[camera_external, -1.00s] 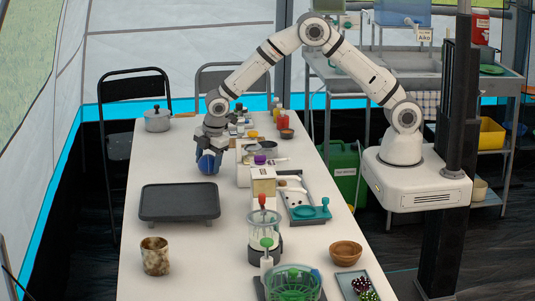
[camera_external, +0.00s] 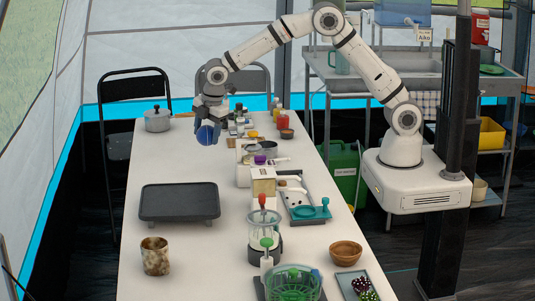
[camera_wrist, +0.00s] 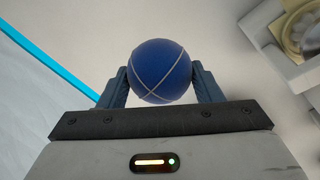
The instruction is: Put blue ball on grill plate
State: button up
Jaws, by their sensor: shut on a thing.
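The blue ball (camera_external: 205,135) with pale lines is held between the fingers of my gripper (camera_external: 209,128), in the air above the white table. In the wrist view the ball (camera_wrist: 160,71) sits between the two fingertips of my gripper (camera_wrist: 161,82), which touch it on both sides. The dark grill plate (camera_external: 179,202) lies flat on the table, nearer the camera than the ball and a little to its left. Its top is bare. The plate does not show in the wrist view.
A mottled cup (camera_external: 155,256) stands in front of the plate. A lidded pot (camera_external: 157,120) is at the table's far left. Boxes, a blender (camera_external: 264,236), a tray (camera_external: 305,205) and a wooden bowl (camera_external: 346,253) line the right side. The table between ball and plate is clear.

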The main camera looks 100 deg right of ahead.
jog(key=w+a+r+n+y+p, duration=0.1)
jog(key=w+a+r+n+y, duration=0.15)
jog(key=a+n, duration=0.7)
notch_tip(320, 180, up, 2)
jog(key=n+y+p, duration=0.1)
jog(key=n, duration=0.7)
send_over(198, 195)
jog(key=f, duration=0.3)
jog(key=f+p, duration=0.1)
jog(key=f, duration=0.2)
jog(key=s+f, duration=0.1)
jog(key=f, duration=0.2)
jog(key=shift+d+f, duration=0.3)
jog(key=shift+d, duration=0.05)
jog(key=shift+f, duration=0.15)
jog(key=o, duration=1)
jog(key=shift+c, duration=0.2)
